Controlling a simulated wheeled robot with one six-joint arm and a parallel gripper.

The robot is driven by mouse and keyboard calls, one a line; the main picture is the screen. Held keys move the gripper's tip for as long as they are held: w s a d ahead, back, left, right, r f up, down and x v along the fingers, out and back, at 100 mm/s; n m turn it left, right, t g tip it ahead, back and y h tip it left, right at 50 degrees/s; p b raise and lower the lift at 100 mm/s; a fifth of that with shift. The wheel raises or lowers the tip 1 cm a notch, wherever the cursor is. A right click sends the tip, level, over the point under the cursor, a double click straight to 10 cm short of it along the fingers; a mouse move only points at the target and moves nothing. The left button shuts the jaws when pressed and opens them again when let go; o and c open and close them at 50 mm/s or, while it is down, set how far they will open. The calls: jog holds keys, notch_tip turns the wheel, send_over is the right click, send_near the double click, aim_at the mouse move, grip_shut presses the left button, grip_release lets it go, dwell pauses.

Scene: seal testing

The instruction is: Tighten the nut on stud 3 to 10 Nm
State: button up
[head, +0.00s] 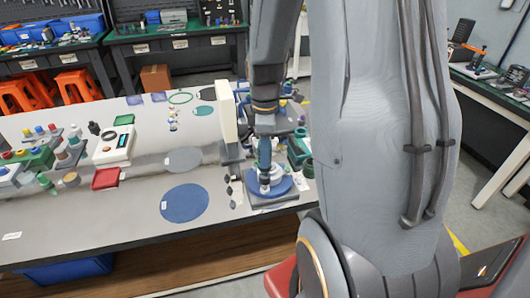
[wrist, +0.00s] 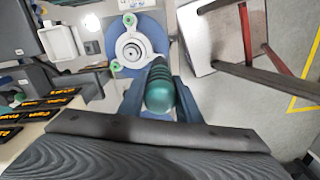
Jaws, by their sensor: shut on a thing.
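My gripper (wrist: 160,84) is shut on the ribbed handle of a teal tool (wrist: 160,95), probably the torque wrench, with one finger on each side. In the head view my gripper (head: 264,146) points down above a round pale flange (head: 268,184) on a blue disc (head: 284,186). In the wrist view the flange (wrist: 133,47) has a dark round centre. Two green-ringed stud positions show on it, one at the top (wrist: 129,20) and one at lower left (wrist: 115,66). The tool's far end reaches the flange's right side and hides what is there. I cannot read stud numbers or see contact.
An upright pale panel (head: 227,112) stands close left of my gripper. A blue round mat (head: 184,203) and a grey one (head: 183,160) lie flat on the table. A red tray (head: 106,179) and a white instrument (head: 114,146) stand further left. The table's front edge is near.

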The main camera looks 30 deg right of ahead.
jog(key=shift+f+b, duration=0.45)
jog(key=shift+f, duration=0.55)
dwell(0.7)
jog(key=shift+f+p, duration=0.15)
jog(key=shift+p, duration=0.2)
dwell(1.2)
jog(key=shift+r+p, duration=2.25)
jog(key=shift+r, duration=0.25)
